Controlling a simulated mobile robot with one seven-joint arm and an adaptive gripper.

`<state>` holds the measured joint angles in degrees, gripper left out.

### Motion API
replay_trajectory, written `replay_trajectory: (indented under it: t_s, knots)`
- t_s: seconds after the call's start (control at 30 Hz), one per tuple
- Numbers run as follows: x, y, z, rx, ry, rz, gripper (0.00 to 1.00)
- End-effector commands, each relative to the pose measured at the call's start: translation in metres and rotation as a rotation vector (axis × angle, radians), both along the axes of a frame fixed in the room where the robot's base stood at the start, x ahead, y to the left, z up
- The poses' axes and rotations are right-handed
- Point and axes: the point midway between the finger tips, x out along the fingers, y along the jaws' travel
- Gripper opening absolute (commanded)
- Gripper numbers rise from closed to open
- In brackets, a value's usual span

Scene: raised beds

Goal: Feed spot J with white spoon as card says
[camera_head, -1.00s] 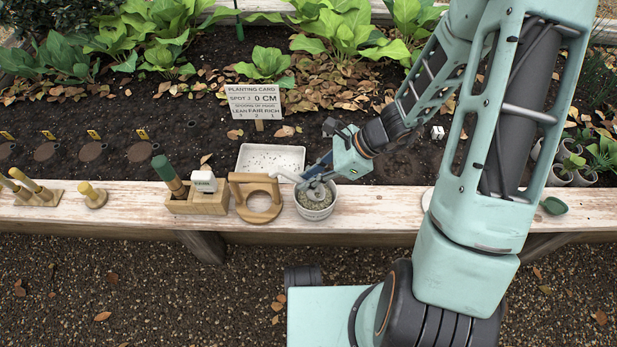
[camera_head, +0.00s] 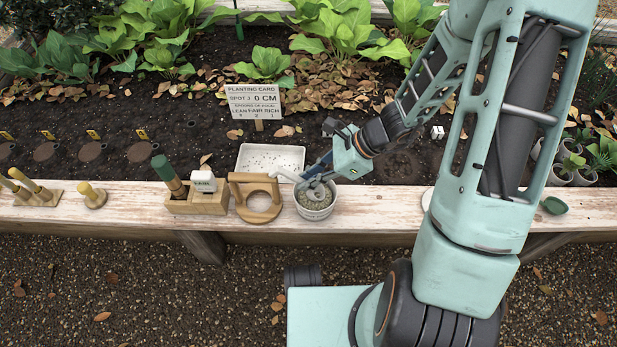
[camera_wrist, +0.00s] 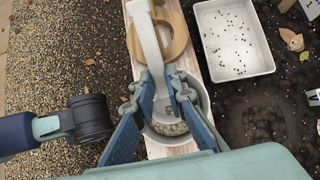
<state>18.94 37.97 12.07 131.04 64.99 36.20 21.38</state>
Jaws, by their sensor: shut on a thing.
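My gripper (camera_head: 318,178) is shut on the white spoon (camera_wrist: 147,38) over the white pot of grainy pale food (camera_head: 315,211) on the bed's front plank. In the wrist view, the spoon's handle points away past the fingertips (camera_wrist: 165,85), and its lower end is down at the food, partly hidden by the fingers. The planting card (camera_head: 253,100) stands in the soil behind. It reads spot J, 0 CM, with a spoons-of-food row for lean, fair, rich; its digits are too small to read surely.
A white tray with dark specks (camera_head: 270,158) lies behind the pot. A wooden ring stand (camera_head: 257,199) and a wooden holder (camera_head: 197,204) with a green-handled tool stand left. A round soil patch (camera_wrist: 265,124) shows beyond the pot. A small white cube marker (camera_head: 437,132) stands in the soil.

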Motion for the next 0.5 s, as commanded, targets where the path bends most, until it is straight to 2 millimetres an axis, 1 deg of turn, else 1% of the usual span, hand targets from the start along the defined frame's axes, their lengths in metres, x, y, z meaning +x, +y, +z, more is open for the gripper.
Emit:
replay_trajectory:
  t_s: [0.1,0.23,0.5]
  knots:
    - [0.0,-0.001,-0.001,-0.004,0.0,-0.001,0.0]
    - [0.0,-0.001,0.003,-0.004,0.0,-0.001,0.0]
    - [0.0,0.0,0.025,-0.001,-0.001,-0.001,0.0]
